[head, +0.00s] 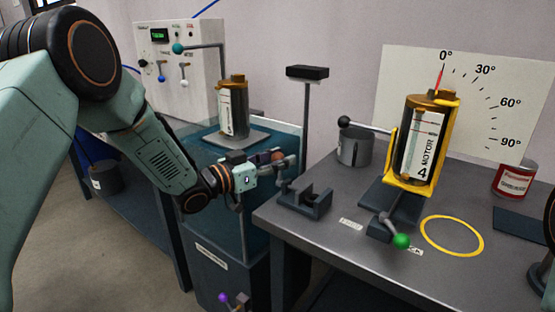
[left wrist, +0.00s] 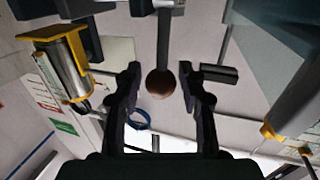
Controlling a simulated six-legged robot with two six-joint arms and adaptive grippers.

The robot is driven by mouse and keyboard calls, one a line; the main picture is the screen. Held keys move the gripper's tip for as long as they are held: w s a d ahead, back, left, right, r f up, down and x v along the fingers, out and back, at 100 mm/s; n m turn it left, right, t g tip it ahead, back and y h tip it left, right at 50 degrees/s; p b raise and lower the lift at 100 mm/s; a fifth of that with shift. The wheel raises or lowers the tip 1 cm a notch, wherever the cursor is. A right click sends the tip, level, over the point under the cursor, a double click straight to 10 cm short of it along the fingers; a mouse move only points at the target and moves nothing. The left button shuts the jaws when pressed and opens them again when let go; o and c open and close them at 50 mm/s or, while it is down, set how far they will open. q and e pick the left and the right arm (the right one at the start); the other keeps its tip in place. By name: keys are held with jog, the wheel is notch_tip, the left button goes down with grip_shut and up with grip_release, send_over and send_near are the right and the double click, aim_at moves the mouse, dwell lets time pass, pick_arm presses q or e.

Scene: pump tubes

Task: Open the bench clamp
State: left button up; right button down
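My left gripper (head: 284,165) is beyond the left end of the grey bench, left of the yellow cradle (head: 391,160) that holds the motor marked 4 (head: 420,142). In the left wrist view its two fingers (left wrist: 160,78) are apart. A brown ball knob (left wrist: 160,82) on a dark rod shows between them, with gaps on both sides. A dark bracket (head: 305,198) stands at the bench's left end. A lever with a green ball (head: 401,240) sits at the front of the cradle's base. I cannot tell for sure which of these is the bench clamp. My right gripper is not in view.
A blue-walled tank (head: 222,225) with a second cylinder (head: 233,108) stands behind my left arm. A post with a black top (head: 307,72) rises beyond the bracket. A grey cup (head: 353,148), a yellow ring (head: 452,236) and a red can (head: 513,181) are on the bench.

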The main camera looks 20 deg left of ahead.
pick_arm(q)
jog(key=shift+w+f, duration=0.1)
grip_shut()
dwell(0.3)
